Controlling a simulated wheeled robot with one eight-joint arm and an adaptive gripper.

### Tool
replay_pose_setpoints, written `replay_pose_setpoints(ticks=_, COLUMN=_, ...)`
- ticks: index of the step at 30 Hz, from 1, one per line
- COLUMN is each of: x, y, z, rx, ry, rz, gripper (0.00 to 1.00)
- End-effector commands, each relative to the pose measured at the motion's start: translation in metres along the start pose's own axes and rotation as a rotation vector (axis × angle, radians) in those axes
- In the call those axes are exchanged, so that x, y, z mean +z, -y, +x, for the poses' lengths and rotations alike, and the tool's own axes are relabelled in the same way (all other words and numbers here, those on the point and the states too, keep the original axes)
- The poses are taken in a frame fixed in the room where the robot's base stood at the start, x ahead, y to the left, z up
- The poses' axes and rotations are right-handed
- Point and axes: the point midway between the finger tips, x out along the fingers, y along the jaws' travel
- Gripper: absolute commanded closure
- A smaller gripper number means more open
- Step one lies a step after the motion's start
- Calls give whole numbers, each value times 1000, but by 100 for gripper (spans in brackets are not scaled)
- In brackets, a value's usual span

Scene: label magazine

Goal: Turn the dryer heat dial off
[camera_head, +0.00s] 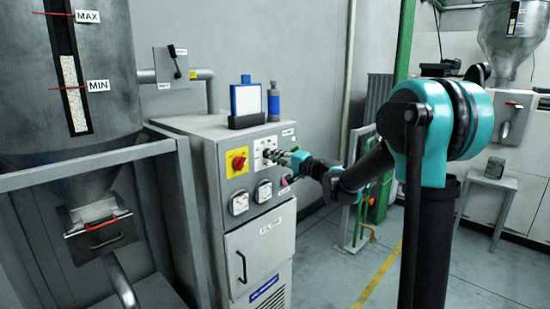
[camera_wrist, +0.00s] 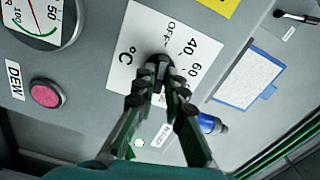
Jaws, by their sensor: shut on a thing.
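The heat dial (camera_wrist: 158,64) is a small black knob on a white plate (camera_wrist: 133,48) marked °C, OFF, 40 and 60. In the wrist view my gripper (camera_wrist: 158,84) is shut on the dial, with a finger on each side. The fingers hide part of the knob, and I cannot tell which mark it points to. In the head view my gripper (camera_head: 274,156) reaches the white plate (camera_head: 262,146) on the front of the grey dryer cabinet (camera_head: 204,172); the knob itself is hidden there.
A red switch on a yellow plate (camera_head: 237,161), two round gauges (camera_head: 239,203) and a pink DEW button (camera_wrist: 46,94) sit close by. A blue-and-white board (camera_head: 246,101) and a blue bottle (camera_head: 273,103) stand on top. A hopper (camera_head: 85,80) stands at left.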

Motion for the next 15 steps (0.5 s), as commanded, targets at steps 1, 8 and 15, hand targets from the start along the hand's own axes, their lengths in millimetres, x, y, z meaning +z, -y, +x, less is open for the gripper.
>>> replay_pose_setpoints(ticks=1, x=1, y=-1, z=0, rx=1, ry=2, rz=-3, gripper=100)
replay_pose_setpoints(ticks=8, x=1, y=-1, z=-1, rx=2, ry=2, rz=-2, gripper=84)
replay_pose_setpoints(ticks=15, x=1, y=0, z=0, rx=1, ry=1, rz=-1, gripper=68)
